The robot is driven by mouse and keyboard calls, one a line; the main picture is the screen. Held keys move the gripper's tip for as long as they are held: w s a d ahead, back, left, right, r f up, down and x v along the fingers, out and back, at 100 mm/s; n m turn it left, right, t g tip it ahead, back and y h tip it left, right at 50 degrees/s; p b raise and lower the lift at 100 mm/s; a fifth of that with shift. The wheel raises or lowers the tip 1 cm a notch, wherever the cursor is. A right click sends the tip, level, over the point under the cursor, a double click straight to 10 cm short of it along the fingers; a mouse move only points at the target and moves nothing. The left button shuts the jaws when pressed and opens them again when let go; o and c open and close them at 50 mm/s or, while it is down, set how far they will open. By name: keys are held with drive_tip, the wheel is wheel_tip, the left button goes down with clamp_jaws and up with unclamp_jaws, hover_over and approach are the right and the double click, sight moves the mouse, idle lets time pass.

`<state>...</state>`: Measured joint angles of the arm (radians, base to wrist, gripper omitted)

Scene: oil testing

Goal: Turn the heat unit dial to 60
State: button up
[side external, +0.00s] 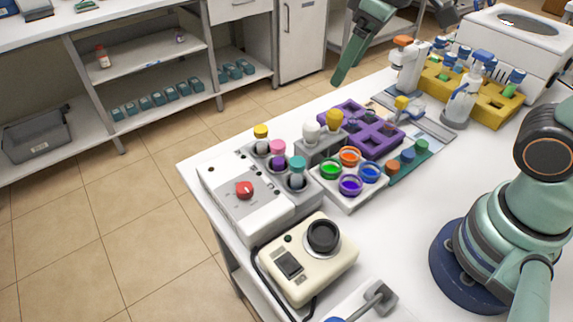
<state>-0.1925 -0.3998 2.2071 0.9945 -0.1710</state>
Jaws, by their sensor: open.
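The heat unit (262,222) is a white box at the left end of the table, with a printed scale too small to read. Its red dial (245,190) sits on the top panel; I cannot tell which mark it points at. Vials with yellow, pink and teal caps stand in grey holders at the unit's back right side. My gripper (352,58) is at the top of the view, high above the table's back edge, apart from the dial and up to its right. It is open, and part of it is cut off by the frame.
A cream device with a black round knob (322,236) stands in front of the heat unit. A white tray of coloured cups (347,195), a purple rack (378,147) and a yellow rack (490,106) stand to the right. The air above the dial is clear.

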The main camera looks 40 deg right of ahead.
drive_tip(key=w+a+f+n+g, duration=0.1)
drive_tip(key=w+a+n, duration=0.15)
drive_tip(key=a, duration=0.35)
drive_tip(key=w+a+f+n+g, duration=0.1)
drive_tip(key=a+f+n, duration=0.15)
drive_tip(key=a, duration=0.25)
drive_tip(key=n+g, duration=0.2)
drive_tip(key=n, duration=0.2)
approach(244, 187)
drive_tip(key=shift+h, duration=0.4)
drive_tip(key=f, duration=0.8)
drive_tip(key=shift+s+a+f, duration=0.1)
drive_tip(key=shift+a+f, duration=0.15)
drive_tip(key=shift+a, duration=0.1)
clamp_jaws()
